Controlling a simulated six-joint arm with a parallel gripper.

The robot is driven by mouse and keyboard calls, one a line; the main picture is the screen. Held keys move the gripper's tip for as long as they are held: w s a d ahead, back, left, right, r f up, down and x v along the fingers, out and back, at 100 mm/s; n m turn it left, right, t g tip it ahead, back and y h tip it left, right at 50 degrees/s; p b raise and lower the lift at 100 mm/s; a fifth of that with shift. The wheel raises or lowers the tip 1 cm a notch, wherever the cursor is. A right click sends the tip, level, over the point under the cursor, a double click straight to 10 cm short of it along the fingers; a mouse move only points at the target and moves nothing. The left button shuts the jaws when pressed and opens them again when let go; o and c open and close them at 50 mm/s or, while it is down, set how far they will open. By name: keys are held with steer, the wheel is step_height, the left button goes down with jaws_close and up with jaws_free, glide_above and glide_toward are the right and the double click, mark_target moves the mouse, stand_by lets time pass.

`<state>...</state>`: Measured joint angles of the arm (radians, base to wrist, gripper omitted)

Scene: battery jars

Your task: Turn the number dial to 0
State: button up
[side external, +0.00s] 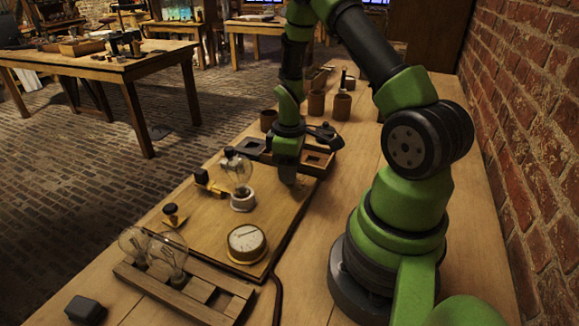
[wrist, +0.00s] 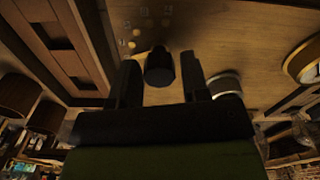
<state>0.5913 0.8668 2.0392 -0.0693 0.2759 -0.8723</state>
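The number dial's black knob (wrist: 160,68) shows in the wrist view, with small pale number marks and yellow dots (wrist: 137,32) on the board just beyond it. My gripper (wrist: 160,80) points down at the board, with one dark finger on each side of the knob. The fingers are apart, with a narrow gap seeming to show on each side of the knob; contact is not clear. In the side external view my gripper (side external: 288,178) is low over the far right part of the wooden board (side external: 215,222) and hides the dial. The knob's exact pointing direction cannot be read.
A brass switch (side external: 208,184) is left. A wooden tray (side external: 318,160) lies behind, with brown jars (side external: 342,106) beyond. A bulb rack (side external: 190,295) is in front.

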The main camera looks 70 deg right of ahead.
steer(key=shift+o, duration=1)
step_height(320, 180, up, 10)
steer(key=s+a+r+m+t, duration=0.2)
steer(key=a+r+m+t, duration=0.15)
steer(key=a+r, duration=0.85)
steer(key=s+a+r+m+t+y, duration=0.2)
steer(key=s+a+r+m+t, duration=0.1)
steer(key=s+a+r, duration=0.2)
steer(key=shift+s+a+t, duration=0.35)
steer(key=shift+s+a, duration=0.4)
steer(key=shift+s, duration=0.35)
